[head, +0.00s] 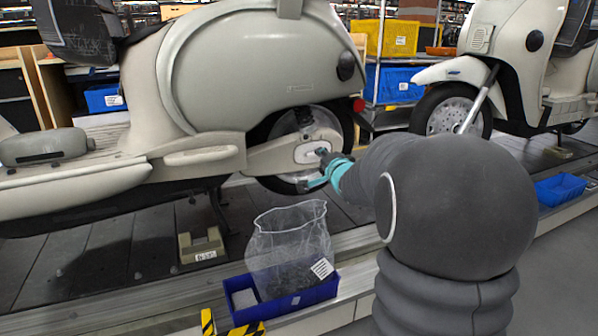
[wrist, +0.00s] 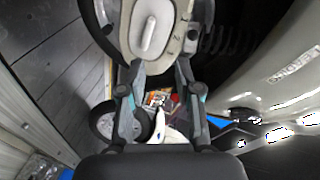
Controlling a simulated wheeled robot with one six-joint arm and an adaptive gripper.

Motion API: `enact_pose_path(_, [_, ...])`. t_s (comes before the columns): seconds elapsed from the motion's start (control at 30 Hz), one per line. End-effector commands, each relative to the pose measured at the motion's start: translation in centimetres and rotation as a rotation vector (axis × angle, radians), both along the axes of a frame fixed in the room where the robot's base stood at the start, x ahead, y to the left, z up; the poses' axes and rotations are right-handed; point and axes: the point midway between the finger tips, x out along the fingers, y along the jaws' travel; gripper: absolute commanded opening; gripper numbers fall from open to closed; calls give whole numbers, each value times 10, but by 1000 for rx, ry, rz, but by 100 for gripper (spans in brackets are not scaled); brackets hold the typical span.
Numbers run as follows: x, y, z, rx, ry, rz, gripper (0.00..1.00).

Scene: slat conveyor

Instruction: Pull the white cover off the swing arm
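The white cover (wrist: 150,30) is an oval plate with a raised grip bar, on the swing arm (wrist: 185,50) in the wrist view. In the head view the cover (head: 303,153) sits on the pale swing arm (head: 268,158) of the near scooter, in front of the rear wheel. My gripper (wrist: 160,63) is open, with its two fingers spread and nothing between them. The fingertips are close to the cover's lower edge, short of the grip bar; contact cannot be told. In the head view my gripper (head: 326,165) partly hides the cover's right end.
A blue bin (head: 285,300) with a clear bag (head: 290,240) stands below the swing arm at the conveyor's edge. The near scooter (head: 250,70) rises above. A second scooter (head: 480,80) stands at the right. A blue tray (head: 560,189) lies at the far right.

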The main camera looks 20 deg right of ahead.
Motion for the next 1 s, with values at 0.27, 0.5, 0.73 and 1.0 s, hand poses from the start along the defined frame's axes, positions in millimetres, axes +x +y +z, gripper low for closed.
enact_pose_path(0.27, [41,-32,-38,297,-153,101,33])
enact_pose_path(0.5, [50,-35,-42,362,-179,131,33])
enact_pose_path(0.73, [66,-34,-43,361,-178,130,33])
enact_pose_path(1.0, [89,-33,-42,360,-178,130,33])
